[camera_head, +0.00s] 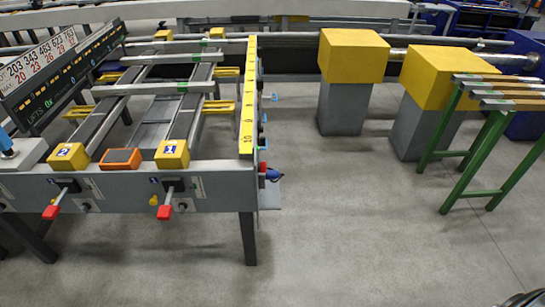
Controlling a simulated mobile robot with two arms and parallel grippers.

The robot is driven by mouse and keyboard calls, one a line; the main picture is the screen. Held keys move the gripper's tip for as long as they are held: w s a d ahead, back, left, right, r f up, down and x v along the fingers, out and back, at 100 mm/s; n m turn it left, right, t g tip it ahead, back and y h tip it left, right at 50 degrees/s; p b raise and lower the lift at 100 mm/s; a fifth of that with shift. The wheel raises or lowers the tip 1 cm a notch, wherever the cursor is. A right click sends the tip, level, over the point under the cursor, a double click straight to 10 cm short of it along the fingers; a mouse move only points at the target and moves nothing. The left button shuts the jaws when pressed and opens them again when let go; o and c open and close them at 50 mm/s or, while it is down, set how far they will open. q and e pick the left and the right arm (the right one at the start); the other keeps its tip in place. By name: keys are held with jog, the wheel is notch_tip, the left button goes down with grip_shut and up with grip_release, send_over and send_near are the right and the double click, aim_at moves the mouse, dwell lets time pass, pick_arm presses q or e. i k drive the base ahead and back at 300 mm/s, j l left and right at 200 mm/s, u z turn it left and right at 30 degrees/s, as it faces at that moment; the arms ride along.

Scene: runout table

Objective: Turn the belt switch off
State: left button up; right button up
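The runout table's grey front panel (120,200) is at the left. Two lever switches stick out of it, one with a red handle (52,212) on the left and one with a red handle (165,212) on the right. Both handles point down and towards me. Small blue labels beside them are hard to read, and I cannot tell which one is the belt switch. Above them sit a yellow block marked 2 (68,156) and a yellow block marked 1 (172,154).
An orange box (120,159) sits between the yellow blocks. A small red part (263,168) and a blue part (274,175) stick out at the table's right corner. Yellow-topped grey pillars (342,105) and a green stand (465,165) are at the right. The floor in front is clear.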

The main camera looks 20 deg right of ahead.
aim_at(261, 166)
jog(key=l, duration=1)
jog(key=u, duration=0.35)
jog(key=i+l+u, duration=0.15)
jog(key=u, duration=0.25)
jog(key=i+l+u, duration=0.1)
jog(key=l+u, duration=0.15)
jog(key=u, duration=0.15)
jog(key=i+l+u, duration=0.1)
jog(key=l+u, duration=0.15)
jog(key=u, duration=0.15)
jog(key=l+u, duration=0.25)
jog(key=u, duration=0.15)
jog(key=i+l, duration=0.05)
